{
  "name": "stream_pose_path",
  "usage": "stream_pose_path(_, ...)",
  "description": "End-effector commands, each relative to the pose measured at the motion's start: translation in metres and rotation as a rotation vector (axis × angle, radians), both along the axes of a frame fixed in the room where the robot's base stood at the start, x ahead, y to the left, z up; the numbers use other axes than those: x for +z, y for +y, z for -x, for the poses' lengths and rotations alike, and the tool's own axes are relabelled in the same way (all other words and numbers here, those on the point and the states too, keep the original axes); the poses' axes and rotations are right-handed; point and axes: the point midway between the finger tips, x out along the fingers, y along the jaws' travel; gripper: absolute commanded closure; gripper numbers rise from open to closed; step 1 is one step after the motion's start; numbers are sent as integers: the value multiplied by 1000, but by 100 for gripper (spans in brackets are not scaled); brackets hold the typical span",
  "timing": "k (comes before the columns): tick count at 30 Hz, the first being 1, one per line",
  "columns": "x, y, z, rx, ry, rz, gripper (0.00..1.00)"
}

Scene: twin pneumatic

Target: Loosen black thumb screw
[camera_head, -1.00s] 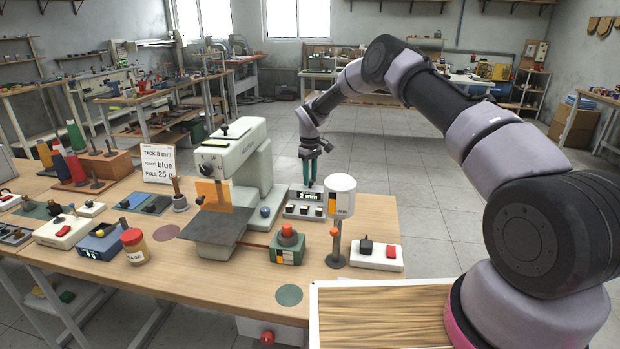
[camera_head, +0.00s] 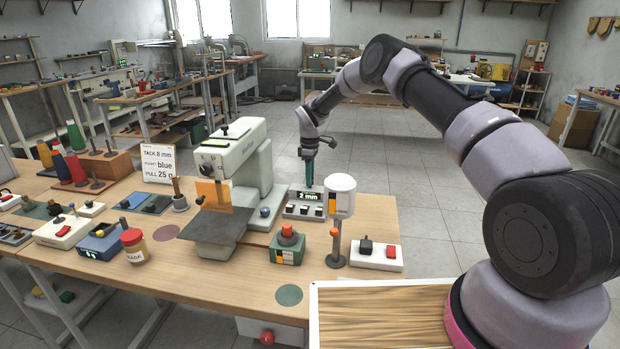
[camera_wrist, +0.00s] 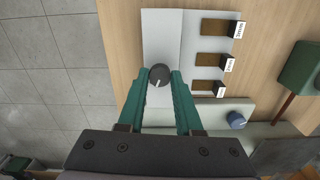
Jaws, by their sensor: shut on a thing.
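In the wrist view, a dark round knob (camera_wrist: 159,75) with a white mark stands on a pale plate (camera_wrist: 166,28). My gripper (camera_wrist: 160,78) has its green fingers on both sides of it and is shut on it. The knob looks like the black thumb screw. The knob is hidden in the head view.
A pale green machine (camera_head: 262,165) stands left of my gripper, with a black-topped part (camera_head: 225,130) on it. A white-capped post (camera_head: 341,190) stands close in front on the right. A white box with a red switch (camera_head: 377,256) lies further right. Open floor lies behind the table.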

Motion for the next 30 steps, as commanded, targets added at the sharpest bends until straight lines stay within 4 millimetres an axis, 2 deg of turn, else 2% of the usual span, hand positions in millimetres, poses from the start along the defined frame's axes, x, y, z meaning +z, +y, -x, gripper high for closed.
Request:
stream_pose_path(9,0,0,0,0,0,0,100)
stream_pose_path(10,0,0,0,0,0,0,55)
stream_pose_path(11,0,0,0,0,0,0,43)
stream_pose_path(12,0,0,0,0,0,0,36)
stream_pose_path(23,4,0,0,0,-1,0,36)
stream_pose_path(26,16,0,-1,0,-2,0,36)
stream_pose_path(30,44,0,-1,-1,-4,-1,36)
